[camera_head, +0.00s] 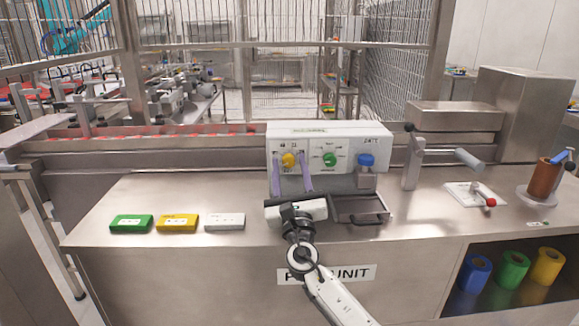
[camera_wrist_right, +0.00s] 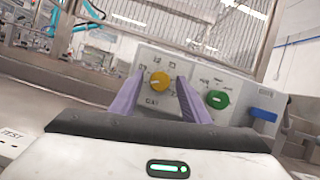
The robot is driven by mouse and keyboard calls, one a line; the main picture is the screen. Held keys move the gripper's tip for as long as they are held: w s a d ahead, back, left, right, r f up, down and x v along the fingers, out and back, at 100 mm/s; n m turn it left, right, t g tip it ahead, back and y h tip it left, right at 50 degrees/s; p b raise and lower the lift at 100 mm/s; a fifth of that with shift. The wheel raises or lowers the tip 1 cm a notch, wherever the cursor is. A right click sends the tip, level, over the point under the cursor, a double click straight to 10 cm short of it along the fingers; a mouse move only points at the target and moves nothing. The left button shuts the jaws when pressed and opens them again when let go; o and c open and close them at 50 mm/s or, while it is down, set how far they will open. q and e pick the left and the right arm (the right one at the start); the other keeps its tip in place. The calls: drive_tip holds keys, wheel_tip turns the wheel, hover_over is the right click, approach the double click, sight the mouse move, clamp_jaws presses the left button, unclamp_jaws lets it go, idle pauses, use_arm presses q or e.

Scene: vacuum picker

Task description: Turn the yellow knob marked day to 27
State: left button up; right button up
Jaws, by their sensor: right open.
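The yellow knob (camera_head: 289,160) is on the left of the white panel on the metal bench. In the wrist view the fingers (camera_wrist_right: 159,84) stand left and right of the knob, with a gap on both sides. I cannot tell how far their tips are from the panel. My left gripper is not in view.
A green knob (camera_head: 329,160) and a blue knob (camera_head: 366,160) are to the right on the same machine. A metal tray (camera_head: 358,205) lies below it. Green (camera_head: 131,223), yellow (camera_head: 177,223) and white (camera_head: 225,222) boxes lie on the left. A lever (camera_head: 412,160) stands at the right.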

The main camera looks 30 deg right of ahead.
drive_tip(key=shift+w+d, duration=0.1)
drive_tip(key=c, duration=1.1)
drive_tip(key=shift+o, duration=0.2)
